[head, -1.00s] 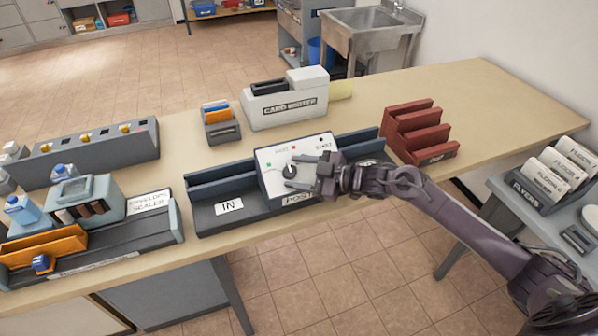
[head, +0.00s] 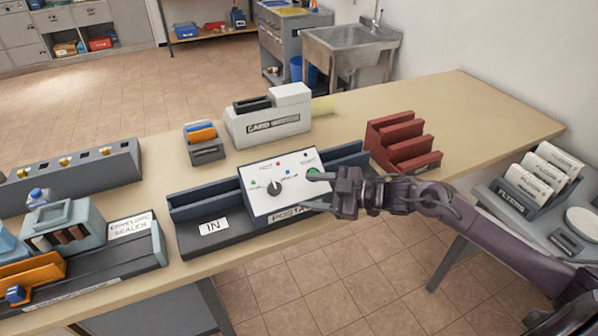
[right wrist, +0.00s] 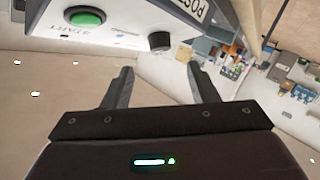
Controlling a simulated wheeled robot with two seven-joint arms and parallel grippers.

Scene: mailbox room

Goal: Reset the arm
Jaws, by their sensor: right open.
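My right arm reaches in from the lower right in the head view. Its gripper (head: 328,192) is in front of the right side of the postage machine's white sloped panel (head: 262,203). In the right wrist view the two fingers (right wrist: 158,88) stand apart with nothing between them. That view also shows a green button (right wrist: 87,16) and a black knob (right wrist: 159,41) on the panel, beyond the fingertips. In the head view the black knob (head: 274,188) is clear of the gripper, and the green button (head: 314,174) is beside the upper finger. My left gripper is not in view.
A red stepped rack (head: 402,147) stands right of the machine, and a white card writer (head: 268,118) stands behind it. An envelope sealer (head: 75,240) is at the left. The table (head: 480,110) is bare at the far right.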

